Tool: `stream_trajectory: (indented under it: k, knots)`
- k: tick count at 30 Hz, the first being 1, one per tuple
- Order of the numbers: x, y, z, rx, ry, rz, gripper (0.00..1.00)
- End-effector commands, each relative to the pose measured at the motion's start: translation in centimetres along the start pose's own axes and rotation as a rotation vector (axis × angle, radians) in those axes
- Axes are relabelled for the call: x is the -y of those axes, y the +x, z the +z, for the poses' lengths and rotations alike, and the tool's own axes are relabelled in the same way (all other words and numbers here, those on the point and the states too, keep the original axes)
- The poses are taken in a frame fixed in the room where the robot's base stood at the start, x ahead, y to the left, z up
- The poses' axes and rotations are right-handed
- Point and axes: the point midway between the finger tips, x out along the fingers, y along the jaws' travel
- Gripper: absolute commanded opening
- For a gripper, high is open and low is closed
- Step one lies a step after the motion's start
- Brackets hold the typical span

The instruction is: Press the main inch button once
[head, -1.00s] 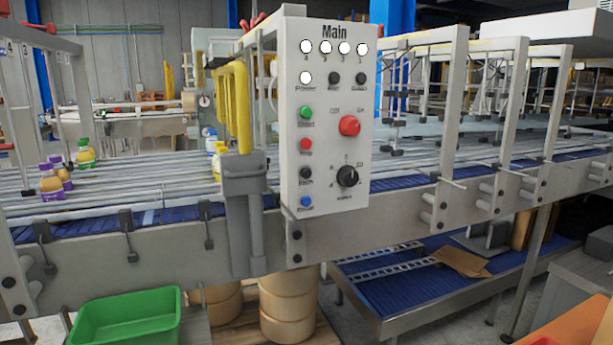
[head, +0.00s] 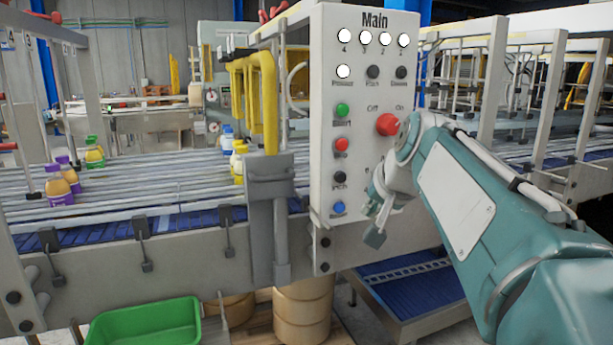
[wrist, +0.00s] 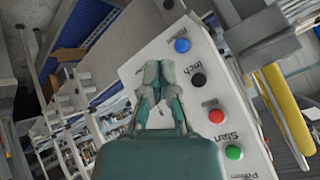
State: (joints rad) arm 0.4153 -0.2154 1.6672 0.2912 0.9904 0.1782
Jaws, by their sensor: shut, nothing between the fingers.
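The Main control panel (head: 362,130) is a white upright box. Its inch button (head: 340,173) is black, in the left column between the red button above and the blue one below. In the wrist view the inch button (wrist: 198,80) shows beside its "Inch" label, right of my fingers. My gripper (head: 374,238) is in front of the panel's lower right part, right of and below the inch button, apart from it. In the wrist view my gripper (wrist: 159,72) is shut and empty over the panel's pale face. My arm hides the selector knob.
Close neighbours are the blue button (head: 338,207), the red button (head: 341,144) and the green button (head: 342,110). A larger red button (head: 387,124) is beside my wrist. A yellow guard (head: 268,100) stands left of the panel. A green bin (head: 145,322) is below the conveyor.

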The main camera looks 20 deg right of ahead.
Motion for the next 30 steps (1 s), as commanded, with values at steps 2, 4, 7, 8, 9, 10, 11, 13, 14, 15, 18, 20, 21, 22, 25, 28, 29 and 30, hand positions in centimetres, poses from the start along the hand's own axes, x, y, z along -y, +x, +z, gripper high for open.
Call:
stream_trajectory:
  k: [2, 4, 7, 8, 9, 10, 11, 13, 14, 15, 18, 20, 21, 22, 25, 28, 29, 30]
  knots:
    - [-0.2, -0.1, -1.4, -0.015, 0.027, -0.004, 0.00]
    - [-0.3, -0.1, -2.1, -0.022, 0.040, -0.006, 0.00]
    - [-0.3, -0.2, -2.4, -0.026, 0.046, -0.008, 0.00]
    - [-0.3, -0.2, -2.4, -0.026, 0.046, -0.008, 0.00]
    - [-0.3, -0.2, -2.4, -0.025, 0.045, -0.008, 0.00]
    - [-0.3, -0.2, -2.4, -0.025, 0.045, -0.008, 0.00]
    - [-0.3, -0.2, -2.4, -0.025, 0.045, -0.008, 0.00]
    - [-0.3, -0.2, -2.4, -0.024, 0.045, -0.008, 0.00]
    - [-0.3, -0.1, -2.4, -0.024, 0.044, -0.008, 0.00]
    - [-0.3, -0.1, -2.4, -0.024, 0.044, -0.008, 0.00]
    - [-0.1, 0.2, -2.5, -0.023, 0.043, -0.008, 0.00]
    - [0.2, 0.6, -2.8, -0.021, 0.042, -0.008, 0.00]
    - [0.4, 0.9, -3.0, -0.022, 0.042, -0.009, 0.00]
    - [0.6, 1.1, -3.2, -0.021, 0.042, -0.009, 0.00]
    - [1.2, 2.0, -3.9, -0.022, 0.042, -0.008, 0.00]
    - [1.9, 2.9, -4.6, -0.022, 0.042, -0.008, 0.00]
    - [2.0, 3.2, -4.8, -0.021, 0.042, -0.008, 0.00]
    - [2.3, 3.5, -5.1, -0.022, 0.042, -0.009, 0.00]
